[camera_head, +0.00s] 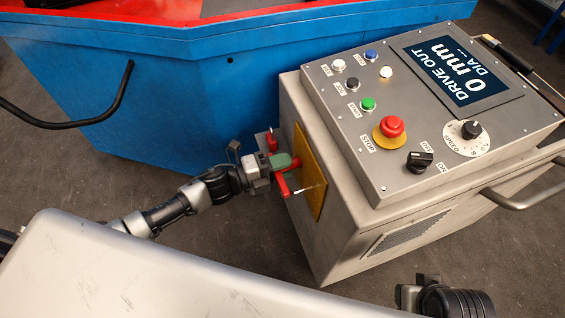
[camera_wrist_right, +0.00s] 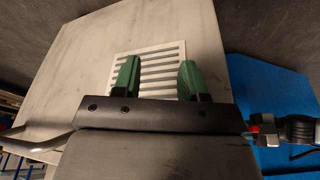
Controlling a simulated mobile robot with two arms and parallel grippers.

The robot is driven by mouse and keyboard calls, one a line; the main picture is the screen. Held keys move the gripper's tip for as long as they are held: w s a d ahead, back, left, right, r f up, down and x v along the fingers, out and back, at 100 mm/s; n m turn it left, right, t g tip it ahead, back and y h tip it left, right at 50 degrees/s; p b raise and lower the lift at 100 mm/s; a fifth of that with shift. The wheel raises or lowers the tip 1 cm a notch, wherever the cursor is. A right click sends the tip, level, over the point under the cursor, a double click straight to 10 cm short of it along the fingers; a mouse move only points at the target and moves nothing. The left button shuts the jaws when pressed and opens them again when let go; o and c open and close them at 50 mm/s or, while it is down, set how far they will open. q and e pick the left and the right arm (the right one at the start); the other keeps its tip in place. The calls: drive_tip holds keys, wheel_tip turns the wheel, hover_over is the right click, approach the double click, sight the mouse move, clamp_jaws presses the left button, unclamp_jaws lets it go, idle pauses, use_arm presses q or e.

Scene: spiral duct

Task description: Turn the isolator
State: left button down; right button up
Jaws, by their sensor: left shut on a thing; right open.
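The isolator (camera_head: 294,163) is a red handle on a yellow plate (camera_head: 311,172) on the left side of the grey control cabinet (camera_head: 345,225). My left gripper (camera_head: 284,161) has green fingers and is shut on the red handle, partly hiding it. A red piece shows above the fingers and another below them, with a thin metal pin beside the lower one. My right gripper (camera_wrist_right: 158,77) is open and empty in the right wrist view, in front of the cabinet's white vent grille (camera_wrist_right: 150,70). In the head view only part of my right arm shows at the bottom.
The cabinet's sloped panel carries a screen (camera_head: 462,70), several buttons, a red stop button (camera_head: 391,127), a black switch (camera_head: 419,161) and a speed dial (camera_head: 470,130). A blue machine (camera_head: 190,90) with a black bar handle stands behind. A metal rail (camera_head: 520,199) juts from the cabinet's right.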

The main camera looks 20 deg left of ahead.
use_arm(q)
drive_tip(key=shift+r+n+p, duration=0.15)
drive_tip(key=shift+n+p, duration=0.8)
drive_tip(key=shift+n, duration=0.25)
drive_tip(key=n+p, duration=0.2)
drive_tip(key=n, duration=0.2)
drive_tip(key=shift+n+p, duration=0.3)
drive_tip(key=shift+p, duration=0.1)
drive_tip(key=n+p, duration=0.2)
drive_tip(key=n, duration=0.4)
drive_tip(key=shift+p, duration=0.35)
drive_tip(key=shift+f+n+p, duration=0.2)
drive_tip(key=shift+n+p, duration=0.25)
drive_tip(key=shift+n, duration=1.45)
use_arm(e)
wheel_tip(320, 180, down, 20)
drive_tip(key=s+g, duration=0.1)
drive_tip(key=s, duration=0.1)
drive_tip(key=shift+f, duration=0.15)
use_arm(q)
drive_tip(key=c, duration=1)
unclamp_jaws()
drive_tip(key=shift+c, duration=0.2)
drive_tip(key=v, duration=1.1)
use_arm(e)
drive_tip(key=shift+s+d+f, duration=0.1)
drive_tip(key=shift+s+f, duration=0.2)
drive_tip(key=shift+f, duration=0.3)
